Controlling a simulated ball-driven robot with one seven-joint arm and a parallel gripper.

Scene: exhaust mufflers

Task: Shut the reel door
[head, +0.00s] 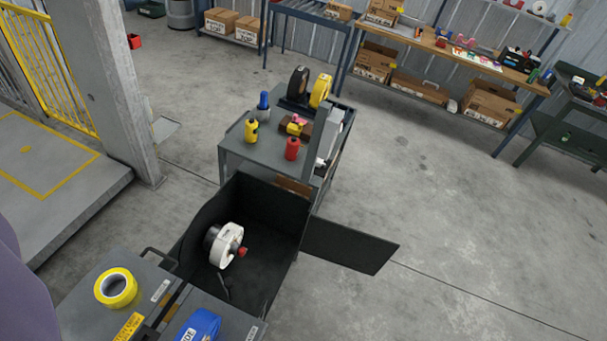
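The reel door (350,244) is a flat dark panel. It stands swung open to the right of a dark open-fronted box (265,205), joined at the box's right edge. Inside the box is a white reel (228,245) with a dark side and a small red part next to it. The inside of the box is dark, so its details are hard to tell. My gripper does not show in the view. A purple rounded shape at the lower left edge looks like part of my arm.
A grey cart (262,150) with bottles and tape rolls stands behind the box. A grey top with a yellow tape roll (116,288) and a blue item (198,326) is in front. A pillar (120,90) stands left. The floor right of the door is clear.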

